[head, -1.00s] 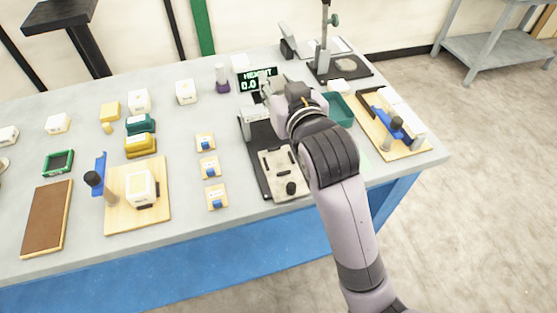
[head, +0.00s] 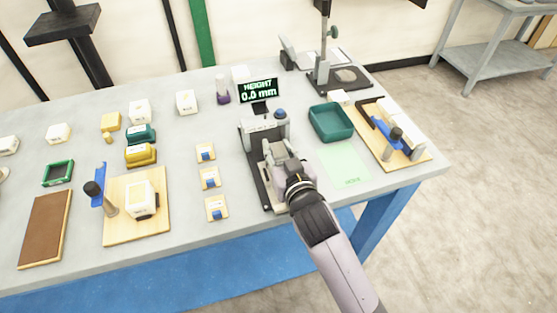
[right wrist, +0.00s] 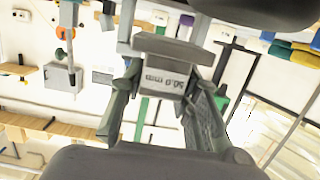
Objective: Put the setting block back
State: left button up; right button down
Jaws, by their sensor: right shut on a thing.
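My right gripper (head: 280,157) is over the front part of the height gauge (head: 252,168), a black base with a grey head and a display reading 0.0 mm. In the right wrist view its fingers (right wrist: 163,92) are shut on the setting block (right wrist: 165,77), a grey block marked 50.0 mm. In the head view the block is mostly hidden by the gripper, and I cannot tell whether it touches what is below. A beige plate (head: 271,198) on the front of the base is largely covered by my gripper. My left gripper is not in view.
A teal tray (head: 331,122) and a pale green mat (head: 345,166) lie right of the gauge. Three small wooden pads with blue parts (head: 210,177) lie left of it. A wooden fixture (head: 410,150) stands at the right, another (head: 130,222) at the left.

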aim_at(278, 163)
notch_tip(278, 163, down, 3)
jog(key=shift+f+p, duration=0.2)
jog(key=shift+p, duration=0.15)
jog(key=shift+f, duration=0.2)
jog(key=shift+f, duration=0.2)
jog(key=c, duration=1.2)
grip_release()
